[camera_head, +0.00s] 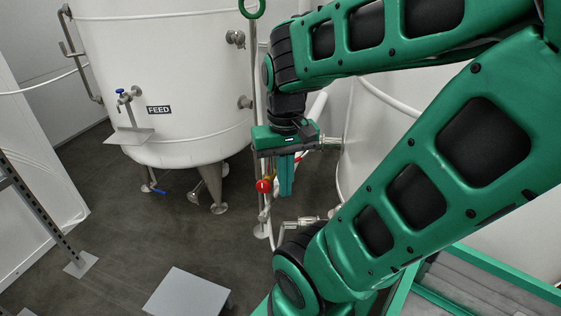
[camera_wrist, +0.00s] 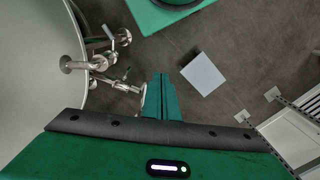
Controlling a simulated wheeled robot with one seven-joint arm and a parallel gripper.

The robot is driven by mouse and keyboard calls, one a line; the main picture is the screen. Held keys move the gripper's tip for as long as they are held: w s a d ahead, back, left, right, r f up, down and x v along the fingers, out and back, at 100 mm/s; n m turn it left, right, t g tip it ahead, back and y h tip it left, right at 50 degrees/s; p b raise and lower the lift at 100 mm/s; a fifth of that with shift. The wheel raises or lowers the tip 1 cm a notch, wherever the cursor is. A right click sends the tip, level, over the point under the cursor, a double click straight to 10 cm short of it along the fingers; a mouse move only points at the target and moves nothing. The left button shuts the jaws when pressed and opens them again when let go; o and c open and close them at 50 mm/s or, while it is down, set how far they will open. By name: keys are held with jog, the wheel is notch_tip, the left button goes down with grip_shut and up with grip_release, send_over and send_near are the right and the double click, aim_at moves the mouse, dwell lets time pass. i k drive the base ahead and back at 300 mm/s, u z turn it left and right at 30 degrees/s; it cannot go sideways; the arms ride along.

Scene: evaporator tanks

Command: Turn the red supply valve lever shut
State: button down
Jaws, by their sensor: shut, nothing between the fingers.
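A red ball-shaped knob (camera_head: 264,186) shows in the head view on the thin upright pipe, just left of my fingers. A bit of yellow shows just above it. A small strip of red also shows behind my gripper, mostly hidden, so I cannot tell how the lever lies. My gripper (camera_head: 286,192) points down with its two green fingers together and nothing between them. The fingers look close to the knob, but I cannot tell if they touch it. In the wrist view my gripper (camera_wrist: 160,77) is shut, and no red part shows there.
A white tank (camera_head: 190,75) marked FEED stands at the left, with a blue-handled tap (camera_head: 121,92). Another white tank (camera_head: 365,130) is behind my arm. Metal pipe fittings (camera_wrist: 108,80) stick out left of my fingers. A grey block (camera_head: 188,292) sits on open floor.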

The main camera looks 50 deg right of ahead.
aim_at(297, 159)
jog(key=k, duration=0.9)
jog(key=u, duration=0.25)
jog(key=i, duration=0.7)
jog(key=z, duration=0.85)
